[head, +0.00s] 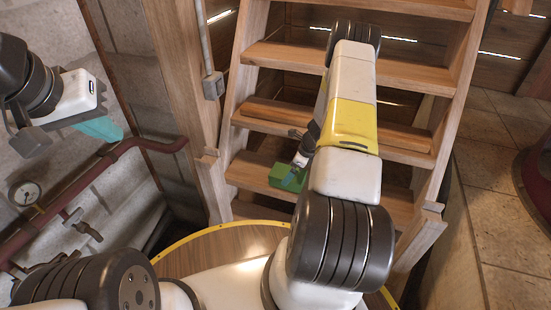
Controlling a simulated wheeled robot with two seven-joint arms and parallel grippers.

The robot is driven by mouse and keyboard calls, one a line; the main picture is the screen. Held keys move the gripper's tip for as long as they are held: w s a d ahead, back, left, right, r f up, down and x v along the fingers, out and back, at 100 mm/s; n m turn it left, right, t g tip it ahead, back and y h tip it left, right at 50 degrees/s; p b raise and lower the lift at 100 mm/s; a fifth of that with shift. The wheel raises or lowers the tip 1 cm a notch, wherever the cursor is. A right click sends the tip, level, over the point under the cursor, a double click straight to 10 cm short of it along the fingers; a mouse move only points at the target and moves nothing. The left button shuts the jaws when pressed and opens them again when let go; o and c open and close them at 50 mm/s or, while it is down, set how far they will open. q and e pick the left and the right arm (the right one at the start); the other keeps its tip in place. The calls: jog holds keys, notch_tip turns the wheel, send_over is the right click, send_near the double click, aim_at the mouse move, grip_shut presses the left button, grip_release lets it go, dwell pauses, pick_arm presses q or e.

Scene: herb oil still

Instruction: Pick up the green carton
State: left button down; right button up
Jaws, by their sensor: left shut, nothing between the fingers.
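The green carton (281,173) is on a wooden stair tread ahead, left of my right arm. My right gripper (292,181) is at the carton, with teal finger showing against its right side. My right arm hides much of this gripper, so I cannot tell whether the fingers close on the carton. My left gripper (106,129) is at the left, well away from the carton. Its teal fingers are shut and empty, in front of the grey wall.
Wooden stairs (280,57) rise ahead, with side rails and a wooden post (183,70) at left. A dark red pipe (88,181) with a gauge (25,193) and valve (80,223) runs below my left gripper. Stone floor (490,180) lies at right.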

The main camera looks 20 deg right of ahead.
jog(key=x, duration=0.4)
jog(key=shift+s+f, duration=0.1)
jog(key=shift+f, duration=0.25)
jog(key=c, duration=1.6)
jog(key=shift+c, duration=0.2)
jog(key=shift+r, duration=0.2)
